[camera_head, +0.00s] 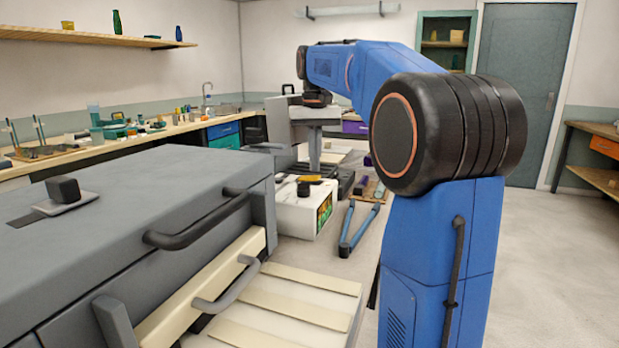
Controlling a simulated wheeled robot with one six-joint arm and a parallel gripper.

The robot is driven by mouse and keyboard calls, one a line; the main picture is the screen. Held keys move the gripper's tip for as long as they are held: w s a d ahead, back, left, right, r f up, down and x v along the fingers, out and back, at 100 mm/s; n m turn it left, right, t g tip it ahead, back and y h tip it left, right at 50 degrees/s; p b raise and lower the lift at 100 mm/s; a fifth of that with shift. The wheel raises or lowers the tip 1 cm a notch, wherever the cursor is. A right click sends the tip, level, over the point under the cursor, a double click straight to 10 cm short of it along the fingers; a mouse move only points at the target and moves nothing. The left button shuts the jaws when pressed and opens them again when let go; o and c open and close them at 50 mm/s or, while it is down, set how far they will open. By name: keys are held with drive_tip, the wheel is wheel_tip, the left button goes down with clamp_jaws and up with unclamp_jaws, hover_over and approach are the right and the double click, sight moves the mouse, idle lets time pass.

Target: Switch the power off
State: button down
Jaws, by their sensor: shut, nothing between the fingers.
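No part is clearly marked as the power switch. A large grey machine (130,215) fills the left foreground, with a black block-shaped knob (63,190) on a light plate on its top. A white box (297,216) on the bench beyond has a small black knob on top and a coloured panel on its right side. My blue arm reaches away to the far end of the bench, and its black wrist (316,98) is over a grey upright machine (287,122). My gripper's fingers do not show; they seem hidden past the wrist and that machine.
Blue-handled long tongs (357,228) lie on the bench right of the white box. Cream slats (292,309) lie in front of the grey machine, below its dark handles. A side counter (130,145) holds small items at left. The floor (548,270) at right is clear.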

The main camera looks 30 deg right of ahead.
sight(315, 177)
drive_tip(key=shift+f, duration=1)
idle(0.6)
wheel_tip(315, 177, up, 7)
idle(1.1)
idle(0.4)
